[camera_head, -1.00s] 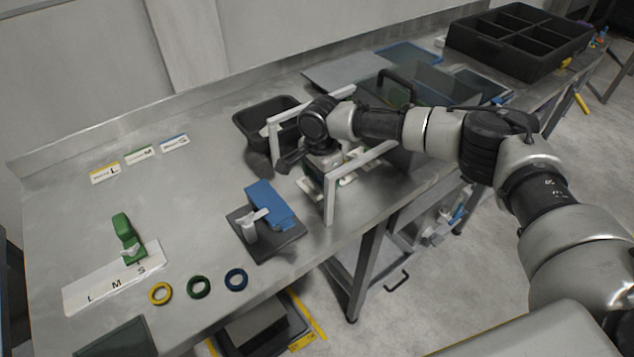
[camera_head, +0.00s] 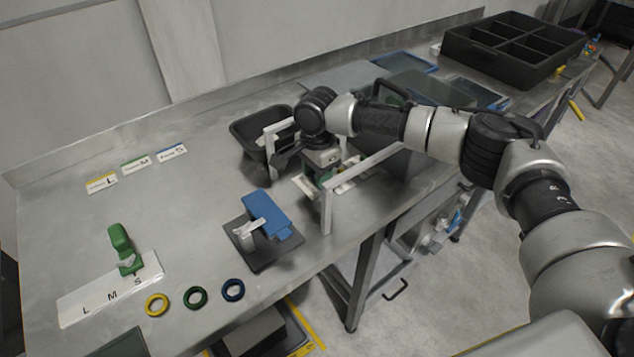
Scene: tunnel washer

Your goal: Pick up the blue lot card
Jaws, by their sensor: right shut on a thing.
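My right gripper (camera_head: 322,182) points down inside a light grey frame (camera_head: 327,205) at the middle of the bench. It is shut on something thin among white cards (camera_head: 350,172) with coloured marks. The frame and my wrist hide much of its fingers, so the held card's colour is hard to tell. A small white label with a blue strip and an S (camera_head: 172,153) lies at the back left, apart from the gripper. My left gripper is not in view.
A black bin (camera_head: 240,135) stands beside the frame. In front are a blue block (camera_head: 266,213) on a dark stand, a green piece (camera_head: 122,245) on a white L M S plate, and yellow, green and blue rings (camera_head: 233,290). The left middle of the bench is clear.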

